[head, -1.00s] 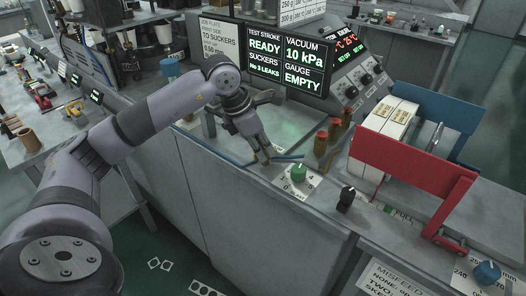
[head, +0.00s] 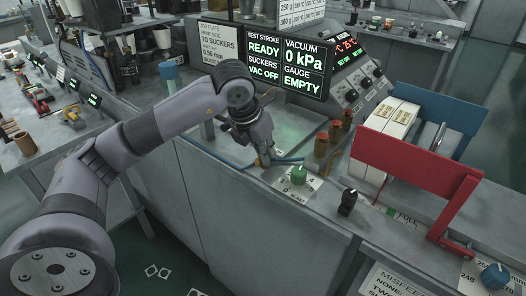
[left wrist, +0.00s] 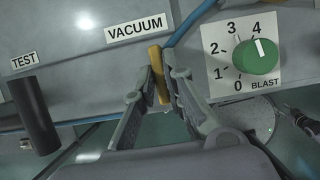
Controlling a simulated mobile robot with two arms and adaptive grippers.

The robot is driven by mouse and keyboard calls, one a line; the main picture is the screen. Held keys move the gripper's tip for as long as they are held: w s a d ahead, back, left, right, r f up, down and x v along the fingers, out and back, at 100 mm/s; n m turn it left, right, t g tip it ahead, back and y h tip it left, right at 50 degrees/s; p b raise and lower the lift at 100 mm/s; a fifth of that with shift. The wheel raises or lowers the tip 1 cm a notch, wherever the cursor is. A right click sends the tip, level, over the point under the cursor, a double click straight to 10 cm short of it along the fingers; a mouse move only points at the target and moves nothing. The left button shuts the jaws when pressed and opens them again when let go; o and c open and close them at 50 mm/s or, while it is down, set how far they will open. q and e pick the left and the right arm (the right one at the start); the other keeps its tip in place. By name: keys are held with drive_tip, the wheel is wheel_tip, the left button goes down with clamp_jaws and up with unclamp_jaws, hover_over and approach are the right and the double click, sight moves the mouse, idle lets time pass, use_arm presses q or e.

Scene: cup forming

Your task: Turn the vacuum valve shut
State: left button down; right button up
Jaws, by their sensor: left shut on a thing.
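The vacuum valve's yellow lever (left wrist: 157,72) stands under the VACUUM label (left wrist: 135,28) in the left wrist view, its far end clear of the fingers. My left gripper (head: 262,158) is at the machine's front ledge, and in the left wrist view its two fingers (left wrist: 160,85) are closed around the lever. The lever's near end is partly hidden between the fingers. The display (head: 284,57) reads VACUUM 0 kPa, SUCKERS VAC OFF and GAUGE EMPTY.
The green BLAST knob (left wrist: 257,56) on its numbered plate is close to the right of the fingers. A black TEST handle (left wrist: 35,115) is to the left. A blue hose (left wrist: 190,22) runs behind the lever. A red panel (head: 415,165) stands further right.

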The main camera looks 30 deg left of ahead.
idle(0.3)
use_arm(q)
drive_tip(key=c, duration=1.7)
unclamp_jaws()
drive_tip(key=shift+o, duration=0.2)
drive_tip(key=shift+r, duration=0.1)
drive_tip(key=v, duration=1.2)
